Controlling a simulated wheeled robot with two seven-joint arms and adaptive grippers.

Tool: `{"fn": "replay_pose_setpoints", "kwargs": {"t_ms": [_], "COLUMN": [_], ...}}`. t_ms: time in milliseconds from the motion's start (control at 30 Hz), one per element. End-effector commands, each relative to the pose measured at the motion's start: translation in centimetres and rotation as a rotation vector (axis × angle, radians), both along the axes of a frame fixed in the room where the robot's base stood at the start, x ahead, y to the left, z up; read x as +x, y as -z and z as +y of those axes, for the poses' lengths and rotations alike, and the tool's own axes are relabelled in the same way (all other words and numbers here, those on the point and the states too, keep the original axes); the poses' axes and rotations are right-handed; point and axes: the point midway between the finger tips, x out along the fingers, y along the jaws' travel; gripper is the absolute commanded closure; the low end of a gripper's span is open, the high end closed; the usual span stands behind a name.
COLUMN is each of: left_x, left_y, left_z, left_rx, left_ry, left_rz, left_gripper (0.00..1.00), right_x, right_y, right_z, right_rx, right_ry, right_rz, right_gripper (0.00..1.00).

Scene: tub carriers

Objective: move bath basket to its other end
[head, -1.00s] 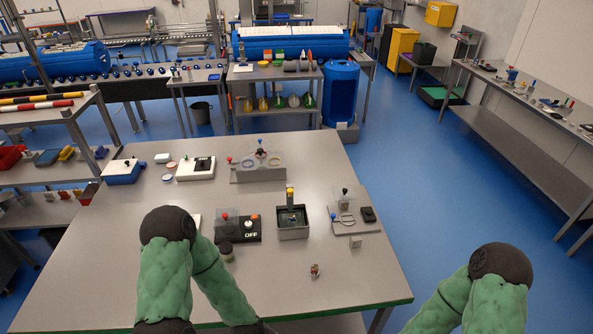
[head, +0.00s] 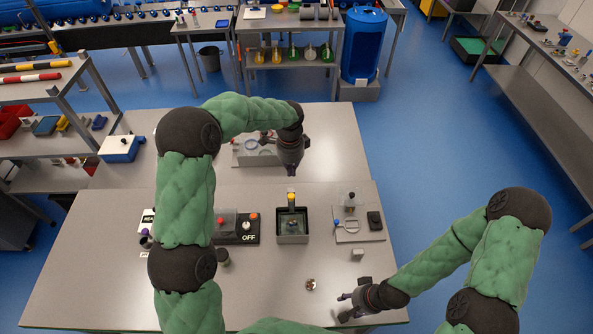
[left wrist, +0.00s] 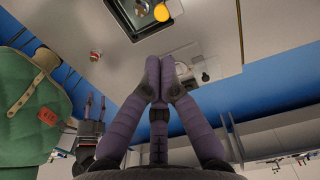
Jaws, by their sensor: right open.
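The bath (head: 292,238) is a dark, open rectangular tub in the middle of the table. A yellow-topped upright handle (head: 291,197) stands at its far end; the basket's body inside is too dark to make out. In the left wrist view the bath (left wrist: 133,33) and the yellow top (left wrist: 161,12) show at the top edge. My left gripper (head: 291,173) hangs empty above and beyond the bath, apart from the handle. Its purple fingers (left wrist: 160,62) look closed together in the left wrist view. My right gripper (head: 343,306) is open and empty near the table's front right.
A black OFF switch box (head: 243,238) stands left of the bath. A grey plate with a ring and black block (head: 347,235) lies right of it. A grey station (head: 245,157) lies behind, partly under my left gripper. A small object (head: 311,284) lies in front.

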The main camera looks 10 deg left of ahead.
Motion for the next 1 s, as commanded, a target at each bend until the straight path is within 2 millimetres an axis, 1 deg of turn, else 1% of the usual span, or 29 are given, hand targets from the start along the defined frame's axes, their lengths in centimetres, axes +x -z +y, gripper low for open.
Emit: {"fn": "replay_pose_setpoints", "kwargs": {"t_ms": [33, 67, 167, 367, 700, 867, 1000], "left_x": [0.1, 0.2, 0.2, 0.1, 0.0, 0.0, 0.1], "left_y": [-0.5, -0.6, 0.0, 3.0, 9.4, 11.5, 12.6], "left_z": [0.1, 0.2, 0.3, 0.2, 0.2, 0.2, 0.2], "left_rx": [0.008, 0.011, 0.014, 0.012, 0.011, 0.011, 0.011], "left_ry": [0.013, 0.017, 0.021, 0.020, 0.017, 0.018, 0.016], "left_rz": [0.001, 0.002, 0.004, 0.007, 0.005, 0.004, 0.002], "left_gripper": [1.00, 1.00, 1.00, 1.00, 1.00, 1.00, 1.00], "right_x": [-0.1, -0.2, -0.2, -0.2, -0.1, -0.1, -0.1], "right_y": [-0.2, -0.2, -0.3, -1.0, -2.5, -3.3, -3.6], "right_z": [0.0, 0.0, 0.0, 0.0, 0.0, 0.0, 0.0], "right_rx": [0.001, 0.001, 0.001, 0.001, 0.001, 0.001, 0.001], "right_ry": [-0.001, -0.001, 0.000, 0.000, -0.001, -0.001, -0.001], "right_rz": [0.003, 0.004, 0.004, 0.004, 0.003, 0.003, 0.003], "right_gripper": [0.52, 0.52, 0.52, 0.52, 0.52, 0.52, 0.52]}}
